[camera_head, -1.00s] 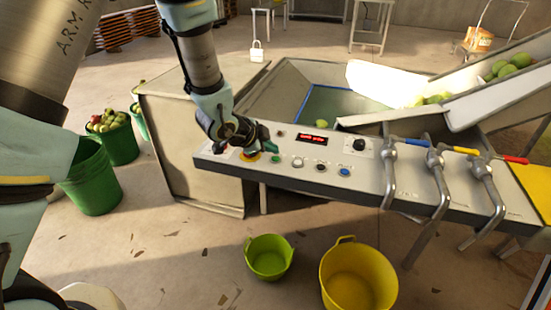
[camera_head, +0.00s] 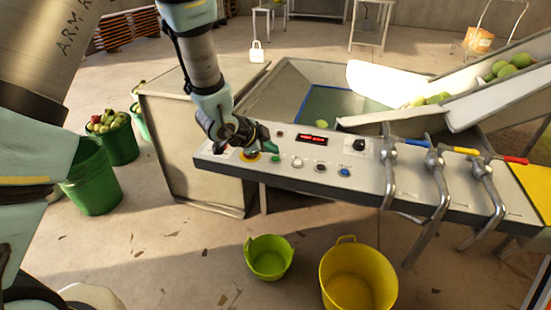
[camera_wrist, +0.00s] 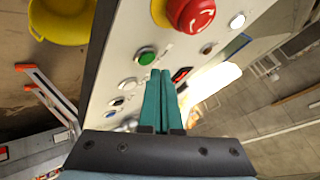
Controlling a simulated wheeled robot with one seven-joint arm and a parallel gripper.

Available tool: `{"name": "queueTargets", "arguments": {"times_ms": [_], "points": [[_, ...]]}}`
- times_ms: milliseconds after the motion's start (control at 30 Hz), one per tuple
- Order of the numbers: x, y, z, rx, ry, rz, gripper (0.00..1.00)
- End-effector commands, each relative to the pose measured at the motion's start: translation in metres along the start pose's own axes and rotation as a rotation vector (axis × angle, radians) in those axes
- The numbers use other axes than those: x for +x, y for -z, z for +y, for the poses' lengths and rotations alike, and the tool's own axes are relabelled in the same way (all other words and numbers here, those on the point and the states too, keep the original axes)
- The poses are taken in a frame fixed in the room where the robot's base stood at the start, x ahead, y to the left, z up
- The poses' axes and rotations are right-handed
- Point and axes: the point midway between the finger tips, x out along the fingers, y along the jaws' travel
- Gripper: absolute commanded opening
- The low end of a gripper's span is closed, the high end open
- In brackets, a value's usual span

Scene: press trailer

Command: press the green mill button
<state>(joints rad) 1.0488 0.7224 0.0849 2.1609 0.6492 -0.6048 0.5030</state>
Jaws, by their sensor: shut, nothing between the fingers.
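The green button (camera_wrist: 146,56) is a domed round button on the pale control panel (camera_wrist: 125,40) in the wrist view. In the head view the green button (camera_head: 276,160) sits on the front left of the panel (camera_head: 330,180), just beyond the fingertips. My gripper (camera_wrist: 163,74) is shut and empty, its teal fingers together. In the wrist view the tips lie just right of the green button and lower in the picture; I cannot tell whether they touch the panel. In the head view my gripper (camera_head: 272,147) is over the panel's left part.
A red mushroom button (camera_wrist: 190,14) on a yellow base is close by. White, black and blue buttons (camera_head: 345,172) and a red display (camera_head: 313,138) share the panel. Three pipes with coloured levers (camera_head: 437,158) stand at the right. Green and yellow tubs (camera_head: 357,282) are on the floor.

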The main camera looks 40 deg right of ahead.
Motion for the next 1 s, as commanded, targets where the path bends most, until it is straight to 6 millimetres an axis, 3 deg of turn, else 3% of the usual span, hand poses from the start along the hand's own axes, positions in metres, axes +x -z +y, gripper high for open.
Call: {"name": "queueTargets", "arguments": {"times_ms": [1000], "points": [[0.0058, -0.0041, 0.0043, 0.000, 0.000, 0.000, 0.00]]}}
